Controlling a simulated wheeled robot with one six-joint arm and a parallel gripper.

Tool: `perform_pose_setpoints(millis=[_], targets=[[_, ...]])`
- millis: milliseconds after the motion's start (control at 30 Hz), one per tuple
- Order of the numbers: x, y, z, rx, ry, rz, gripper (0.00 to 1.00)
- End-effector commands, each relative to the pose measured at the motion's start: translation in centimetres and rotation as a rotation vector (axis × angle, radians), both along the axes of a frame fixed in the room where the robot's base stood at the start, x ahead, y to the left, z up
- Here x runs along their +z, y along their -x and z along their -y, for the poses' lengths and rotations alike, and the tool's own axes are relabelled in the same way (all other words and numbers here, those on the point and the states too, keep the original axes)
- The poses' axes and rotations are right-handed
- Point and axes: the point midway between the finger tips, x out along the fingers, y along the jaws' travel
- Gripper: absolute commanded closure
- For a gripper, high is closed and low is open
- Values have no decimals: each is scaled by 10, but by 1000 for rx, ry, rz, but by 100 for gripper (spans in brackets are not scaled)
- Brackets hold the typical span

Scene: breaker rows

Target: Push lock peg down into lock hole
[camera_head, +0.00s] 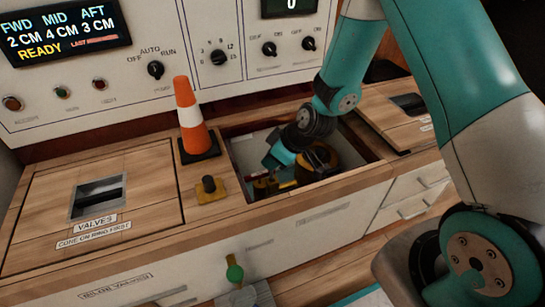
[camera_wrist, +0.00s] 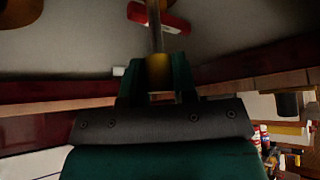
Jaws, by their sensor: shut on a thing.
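My gripper (camera_head: 268,166) reaches down into the open square compartment in the counter. In the wrist view, my gripper (camera_wrist: 158,85) is shut on a yellow piece (camera_wrist: 158,70) on a thin metal rod (camera_wrist: 157,38). A red part with pale marking (camera_wrist: 160,17) lies by the rod's far end. I cannot tell whether the yellow piece is the lock peg. A yellow plate with a dark upright knob (camera_head: 210,188) sits on the counter left of the opening, apart from my gripper. No lock hole can be made out; my arm hides part of the compartment.
An orange and white cone (camera_head: 190,115) stands on the counter left of the opening (camera_head: 262,205). A closed hatch labelled VALVES (camera_head: 55,200) lies farther left. The control panel (camera_head: 190,35) rises behind. Compartment walls are close around my gripper.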

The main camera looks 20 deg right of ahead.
Motion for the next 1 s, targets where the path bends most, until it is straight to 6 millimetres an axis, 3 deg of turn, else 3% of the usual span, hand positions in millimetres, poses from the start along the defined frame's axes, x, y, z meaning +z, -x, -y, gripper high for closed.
perform_pose_setpoints(millis=[1000], targets=[[-6, 0, 4, 1, 17, -3, 98]])
